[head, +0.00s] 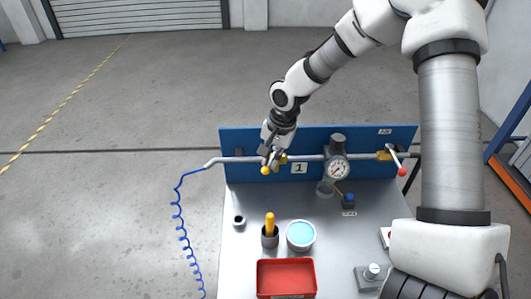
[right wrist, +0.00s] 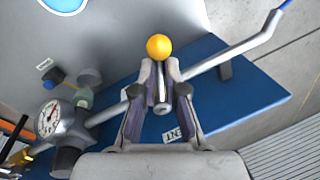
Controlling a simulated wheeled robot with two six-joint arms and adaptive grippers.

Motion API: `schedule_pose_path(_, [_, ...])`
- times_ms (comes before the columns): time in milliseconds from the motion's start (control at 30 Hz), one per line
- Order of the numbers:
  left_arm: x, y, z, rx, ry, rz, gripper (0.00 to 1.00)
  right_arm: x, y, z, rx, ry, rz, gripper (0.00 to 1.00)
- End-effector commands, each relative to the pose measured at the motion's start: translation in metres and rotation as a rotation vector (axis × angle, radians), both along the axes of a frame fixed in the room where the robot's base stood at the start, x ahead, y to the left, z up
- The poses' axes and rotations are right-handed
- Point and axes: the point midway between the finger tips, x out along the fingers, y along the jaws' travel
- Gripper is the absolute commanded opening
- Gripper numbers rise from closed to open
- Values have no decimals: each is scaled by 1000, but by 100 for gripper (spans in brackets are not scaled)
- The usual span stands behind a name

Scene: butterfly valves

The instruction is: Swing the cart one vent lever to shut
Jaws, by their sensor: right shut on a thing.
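The vent lever ends in a yellow ball knob (head: 266,170) at the left part of a grey pipe, beside the number 1 plate (head: 299,168). Its brass-coloured valve body (head: 283,158) is partly covered by my gripper. My right gripper (head: 270,152) is shut on the lever. In the right wrist view the lever (right wrist: 161,92) stands between the two fingers, with the yellow knob (right wrist: 158,47) beyond the fingertips. There the lever points across the pipe, not along it. A partly hidden VENT label (right wrist: 175,134) is near the fingers. My left gripper is not in view.
A gauge (head: 338,168) sits on the pipe. A second valve lever with a red knob (head: 402,172) is at the right end. The cart top holds a red tray (head: 286,280), a blue-filled bowl (head: 301,235) and a yellow-handled tool (head: 270,222). A coiled blue hose (head: 181,222) hangs left.

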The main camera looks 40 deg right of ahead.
Motion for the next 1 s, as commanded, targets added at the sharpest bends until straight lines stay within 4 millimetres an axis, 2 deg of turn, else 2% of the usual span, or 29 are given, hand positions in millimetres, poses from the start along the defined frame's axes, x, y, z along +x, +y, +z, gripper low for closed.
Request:
schedule_pose_path(200, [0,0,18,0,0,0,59,-13,-7,1,4,11,187,0])
schedule_pose_path(500, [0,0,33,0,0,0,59,-21,-15,-2,5,14,360,0])
schedule_pose_path(1000, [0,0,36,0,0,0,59,-24,-18,-5,4,17,426,0])
